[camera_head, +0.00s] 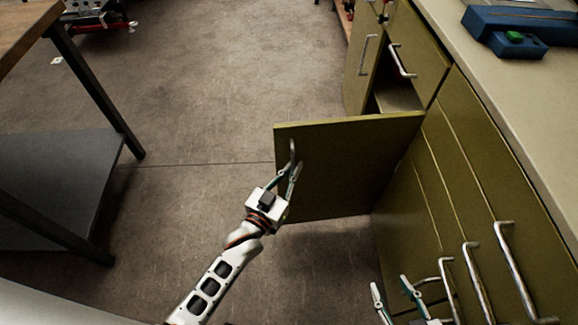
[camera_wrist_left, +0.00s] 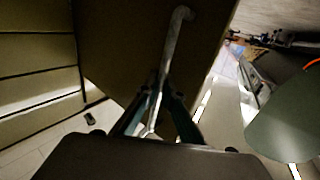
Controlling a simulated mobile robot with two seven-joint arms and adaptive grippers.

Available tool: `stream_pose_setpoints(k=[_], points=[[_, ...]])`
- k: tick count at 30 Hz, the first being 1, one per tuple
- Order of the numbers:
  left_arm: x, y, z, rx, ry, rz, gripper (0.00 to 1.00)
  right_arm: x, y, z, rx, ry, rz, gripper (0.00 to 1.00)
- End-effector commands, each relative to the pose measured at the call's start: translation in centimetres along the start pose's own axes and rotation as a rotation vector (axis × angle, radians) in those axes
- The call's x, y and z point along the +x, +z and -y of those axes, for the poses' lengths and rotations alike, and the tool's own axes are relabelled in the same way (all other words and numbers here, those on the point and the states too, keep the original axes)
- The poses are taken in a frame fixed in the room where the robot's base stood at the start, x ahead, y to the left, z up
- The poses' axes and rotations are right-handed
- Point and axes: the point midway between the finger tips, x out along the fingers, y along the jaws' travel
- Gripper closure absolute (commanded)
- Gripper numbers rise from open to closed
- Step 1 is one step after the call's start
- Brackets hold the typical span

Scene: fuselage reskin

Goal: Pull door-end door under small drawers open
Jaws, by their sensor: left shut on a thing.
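The olive-green door (camera_head: 335,165) stands swung out from the cabinet, roughly at right angles to its front, in the head view. My left gripper (camera_head: 292,175) is at the door's free edge, shut on its metal handle (camera_head: 293,152). In the left wrist view the handle (camera_wrist_left: 172,60) runs down between the fingers of my left gripper (camera_wrist_left: 160,105), against the dark door face (camera_wrist_left: 125,45). My right gripper (camera_head: 392,292) is at the bottom of the head view, fingers apart, empty, near the drawer handles.
The olive cabinet's drawers (camera_head: 450,190) with several bar handles line the right side, under a pale countertop (camera_head: 520,95) bearing a blue device (camera_head: 515,30). A table with a dark lower shelf (camera_head: 60,185) stands at left. The floor (camera_head: 200,90) between is clear.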

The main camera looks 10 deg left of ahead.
Motion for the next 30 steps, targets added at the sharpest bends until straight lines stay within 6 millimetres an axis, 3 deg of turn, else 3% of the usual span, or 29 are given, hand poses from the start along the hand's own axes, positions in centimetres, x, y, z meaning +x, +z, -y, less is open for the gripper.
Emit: stream_pose_setpoints(k=[10,11,12,20,26,30], points=[[-0.2,0.2,0.5,0.001,-0.007,0.002,1.00,0.0,-0.2,-0.1,0.000,0.002,-0.004,0.60],[-0.2,0.2,0.5,0.001,-0.007,0.002,0.88,0.0,-0.2,-0.1,0.000,0.002,-0.004,0.60],[-0.2,0.2,0.5,0.001,-0.006,0.002,0.86,0.0,-0.2,-0.1,0.000,0.002,-0.005,0.60],[-0.1,0.0,0.2,0.001,-0.003,0.001,0.86,0.1,-0.6,-0.2,0.001,0.004,-0.012,0.60],[-0.1,-1.7,0.2,0.001,-0.003,-0.002,0.86,0.0,-0.4,-0.1,0.001,0.003,-0.009,0.60],[-0.1,-4.2,0.3,0.001,-0.003,-0.003,0.86,0.0,-0.4,-0.1,0.001,0.002,-0.007,0.60]])
